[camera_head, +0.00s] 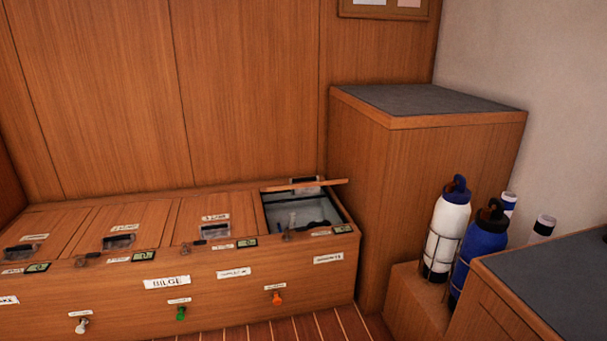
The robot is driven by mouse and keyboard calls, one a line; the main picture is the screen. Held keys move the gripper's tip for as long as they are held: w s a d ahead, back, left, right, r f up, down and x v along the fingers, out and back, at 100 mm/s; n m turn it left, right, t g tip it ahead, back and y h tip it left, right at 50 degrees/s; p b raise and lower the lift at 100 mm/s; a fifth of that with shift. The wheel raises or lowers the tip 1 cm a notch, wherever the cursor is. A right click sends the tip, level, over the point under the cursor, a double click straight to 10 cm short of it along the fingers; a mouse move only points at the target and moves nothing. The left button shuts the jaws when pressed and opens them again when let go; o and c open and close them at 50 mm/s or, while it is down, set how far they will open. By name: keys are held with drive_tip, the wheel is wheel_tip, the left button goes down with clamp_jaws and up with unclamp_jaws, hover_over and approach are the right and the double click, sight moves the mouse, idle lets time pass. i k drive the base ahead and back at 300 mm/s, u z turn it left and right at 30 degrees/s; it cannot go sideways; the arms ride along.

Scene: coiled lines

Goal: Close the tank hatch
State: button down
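A long wooden locker (190,290) with several hatches in its top runs along the back wall. The hatch lid (318,185) at its right end is open, seen nearly edge-on above the back of the opening. The open compartment (290,214) below it shows a pale and dark interior; its contents are hard to make out. The other hatches, such as the one beside it (205,212) and the middle one (125,222), lie shut, with dark latches near their front edges. I cannot tell which hatch is the tank's from the blurred labels. My gripper is not in view.
A tall wooden cabinet (440,180) with a grey top stands right of the open hatch. White (448,230) and blue (487,245) bottles stand in racks at right. A grey-topped counter (550,270) fills the lower right. Coloured knobs (277,298) protrude from the locker's front.

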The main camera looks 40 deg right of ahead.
sight(313, 187)
drive_tip(key=u, duration=0.1)
drive_tip(key=i, duration=0.95)
drive_tip(key=z, duration=0.05)
